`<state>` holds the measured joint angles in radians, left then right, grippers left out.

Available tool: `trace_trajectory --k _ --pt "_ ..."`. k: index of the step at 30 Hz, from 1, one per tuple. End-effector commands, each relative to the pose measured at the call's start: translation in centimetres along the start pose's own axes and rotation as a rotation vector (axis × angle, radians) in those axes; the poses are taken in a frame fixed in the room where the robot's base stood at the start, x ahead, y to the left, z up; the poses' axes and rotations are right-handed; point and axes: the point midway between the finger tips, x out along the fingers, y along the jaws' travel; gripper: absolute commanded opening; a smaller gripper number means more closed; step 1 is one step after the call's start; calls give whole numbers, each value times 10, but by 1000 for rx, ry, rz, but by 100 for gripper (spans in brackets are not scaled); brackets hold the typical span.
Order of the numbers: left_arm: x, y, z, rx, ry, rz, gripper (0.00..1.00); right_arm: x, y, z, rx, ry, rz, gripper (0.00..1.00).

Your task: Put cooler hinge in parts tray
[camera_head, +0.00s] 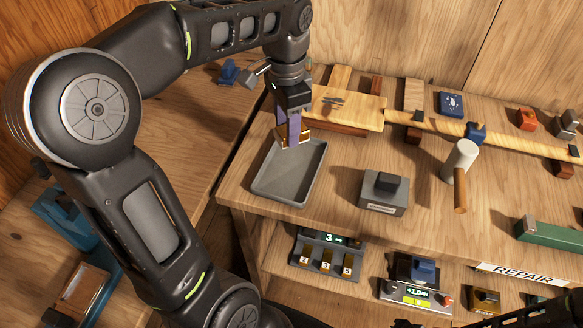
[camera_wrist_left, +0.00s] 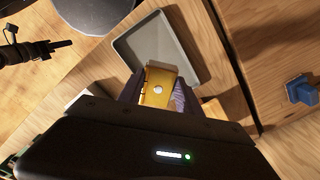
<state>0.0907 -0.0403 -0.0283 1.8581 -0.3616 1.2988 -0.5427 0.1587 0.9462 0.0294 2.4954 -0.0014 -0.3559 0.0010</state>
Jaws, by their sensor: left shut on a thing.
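The cooler hinge is a brass-coloured plate held in my left gripper (camera_head: 291,131). In the left wrist view the hinge (camera_wrist_left: 159,88) shows as a yellow plate with a round pale spot, between the fingers. The parts tray (camera_head: 262,181) is grey, shallow and empty, lying on the workbench. In the head view the gripper and hinge are over the tray's far edge; the exact height is hard to tell. The tray also shows in the left wrist view (camera_wrist_left: 195,43), beyond the hinge. Only dark parts, possibly of my right arm, show at the bottom right.
A grey box with a dark top (camera_head: 384,194) stands right of the tray. A mallet (camera_head: 460,160) stands farther right. A wooden board (camera_head: 347,108) lies behind the tray. A lower shelf with a display unit (camera_head: 327,255) is below the bench edge.

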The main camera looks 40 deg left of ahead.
Motion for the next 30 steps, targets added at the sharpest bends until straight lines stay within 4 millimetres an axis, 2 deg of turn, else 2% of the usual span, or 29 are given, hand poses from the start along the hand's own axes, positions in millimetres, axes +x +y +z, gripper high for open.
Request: trace_trajectory --k 5,14,25,30 --pt "10 0 0 0 -3 1 0 0 0 0 0 0 0 0" --pt "59 0 0 -2 -2 1 0 -1 0 0 0 0 0 0" --pt "64 0 -1 -2 0 -1 0 -1 0 0 0 0 0 0" --pt "85 0 0 -2 -3 2 0 -2 -1 0 0 0 0 0"
